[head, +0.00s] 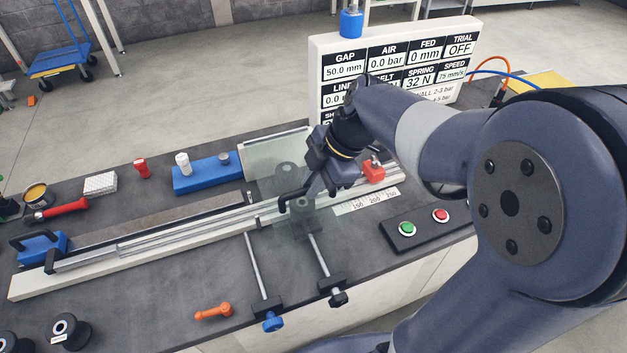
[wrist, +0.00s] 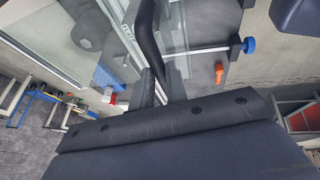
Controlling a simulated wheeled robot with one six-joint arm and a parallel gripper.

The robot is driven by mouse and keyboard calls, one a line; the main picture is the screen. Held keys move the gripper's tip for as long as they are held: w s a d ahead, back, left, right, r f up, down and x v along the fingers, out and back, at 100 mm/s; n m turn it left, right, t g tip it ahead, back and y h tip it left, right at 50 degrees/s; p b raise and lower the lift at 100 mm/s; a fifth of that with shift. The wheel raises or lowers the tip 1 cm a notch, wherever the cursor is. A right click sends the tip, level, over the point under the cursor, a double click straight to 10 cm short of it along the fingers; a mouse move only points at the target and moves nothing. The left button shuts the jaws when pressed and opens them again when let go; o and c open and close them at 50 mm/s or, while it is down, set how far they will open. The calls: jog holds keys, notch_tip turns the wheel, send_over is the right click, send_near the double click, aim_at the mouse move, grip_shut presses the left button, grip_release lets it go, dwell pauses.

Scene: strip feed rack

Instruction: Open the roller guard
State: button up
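The roller guard is a clear pane (head: 262,165) around the grey rollers at the middle of the strip rack. A black bar handle (head: 294,197) shows at its front, just left of my gripper (head: 320,186). My gripper points down at the guard, its fingers close to the handle. In the wrist view a dark curved bar (wrist: 149,45), which looks like the handle, runs down to the finger area in front of clear panes (wrist: 105,60). My gripper's body hides the contact, so I cannot tell whether the fingers hold it. How far the guard is open is unclear.
The display board (head: 395,70) stands behind my arm. A red block (head: 373,173) sits on the rail to the right. A blue tray (head: 207,175) lies behind left.

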grip_shut()
jog(key=shift+r, duration=0.1)
